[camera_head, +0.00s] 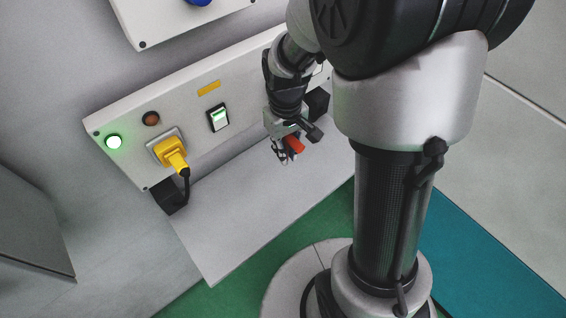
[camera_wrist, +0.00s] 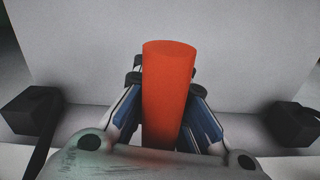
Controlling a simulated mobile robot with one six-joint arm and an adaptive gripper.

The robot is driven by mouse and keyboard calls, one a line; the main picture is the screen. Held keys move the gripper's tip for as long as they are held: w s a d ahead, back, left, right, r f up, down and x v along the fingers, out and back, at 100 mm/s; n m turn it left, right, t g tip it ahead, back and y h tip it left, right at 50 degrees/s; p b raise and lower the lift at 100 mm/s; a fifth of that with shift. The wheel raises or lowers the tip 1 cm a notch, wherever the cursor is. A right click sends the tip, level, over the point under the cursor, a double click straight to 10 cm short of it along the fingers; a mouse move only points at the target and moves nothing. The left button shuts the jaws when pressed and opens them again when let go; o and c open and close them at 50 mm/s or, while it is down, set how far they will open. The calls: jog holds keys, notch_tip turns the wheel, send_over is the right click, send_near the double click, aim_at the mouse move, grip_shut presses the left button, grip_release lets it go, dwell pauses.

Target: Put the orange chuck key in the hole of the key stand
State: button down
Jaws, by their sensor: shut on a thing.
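The orange chuck key (camera_head: 295,144) is in my gripper (camera_head: 285,152), above the light grey shelf in the head view. In the wrist view the key (camera_wrist: 168,85) shows as a thick orange cylinder with its flat round end toward the top of the picture. The fingers of my gripper (camera_wrist: 167,110) are shut on it, one on each side. The key's lower part is hidden behind the gripper body. I cannot make out the key stand or its hole in either view.
The grey shelf (camera_head: 225,205) is bare in front of a wall panel (camera_head: 125,150) with a lit green lamp (camera_head: 114,142), a rocker switch (camera_head: 218,117) and a yellow plug (camera_head: 174,154) with a black cable. Black blocks flank the shelf in the wrist view (camera_wrist: 32,110).

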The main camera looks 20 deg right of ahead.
jog(key=shift+f+b, duration=0.95)
jog(key=shift+f, duration=2.4)
jog(key=shift+f, duration=0.15)
jog(key=c, duration=1.6)
grip_release()
jog(key=shift+c, duration=0.2)
